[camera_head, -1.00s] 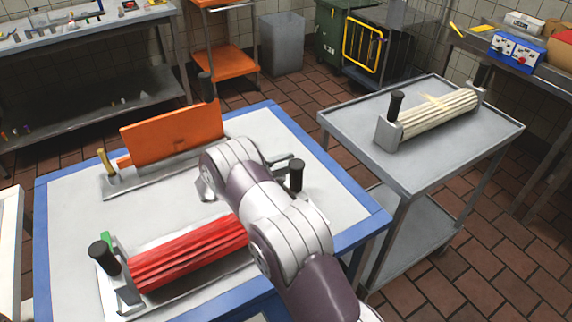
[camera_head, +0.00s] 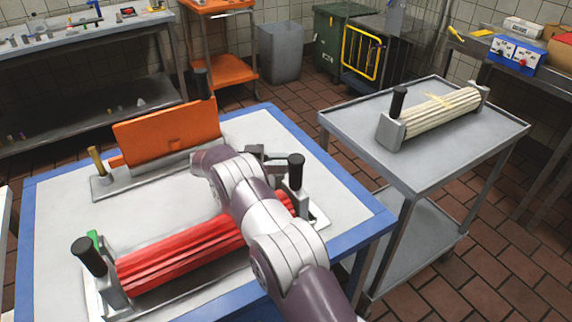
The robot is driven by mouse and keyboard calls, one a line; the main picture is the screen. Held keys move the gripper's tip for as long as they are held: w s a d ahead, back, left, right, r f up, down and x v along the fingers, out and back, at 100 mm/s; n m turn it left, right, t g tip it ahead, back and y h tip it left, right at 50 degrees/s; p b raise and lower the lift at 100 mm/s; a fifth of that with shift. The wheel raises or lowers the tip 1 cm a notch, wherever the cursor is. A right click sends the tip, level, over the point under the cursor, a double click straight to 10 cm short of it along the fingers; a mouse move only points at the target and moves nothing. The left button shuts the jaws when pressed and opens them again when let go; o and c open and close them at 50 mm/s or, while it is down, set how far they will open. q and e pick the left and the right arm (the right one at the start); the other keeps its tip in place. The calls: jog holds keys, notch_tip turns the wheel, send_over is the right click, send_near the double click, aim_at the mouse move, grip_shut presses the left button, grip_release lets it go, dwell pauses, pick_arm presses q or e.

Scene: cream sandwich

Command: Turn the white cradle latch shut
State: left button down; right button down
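A red ribbed roller (camera_head: 175,258) lies in a grey cradle with a black upright handle (camera_head: 88,256) at its left end and another (camera_head: 296,172) at its right end. A small green piece (camera_head: 93,239) shows by the left end. I cannot pick out a white latch; my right arm covers part of the cradle. My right arm comes in from the bottom right across the roller. What seems to be my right gripper (camera_head: 268,153) is a dark shape beyond the wrist, close to the right handle; its fingers are too small and hidden to read. My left gripper is not in view.
An orange board (camera_head: 168,137) stands on a grey base with a brass peg (camera_head: 96,160) at the back of the blue-edged table (camera_head: 60,205). A grey cart (camera_head: 455,155) to the right carries a cream ribbed roller (camera_head: 440,112) in a similar holder. The table's left middle is clear.

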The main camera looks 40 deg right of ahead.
jog(key=c, duration=1)
grip_release()
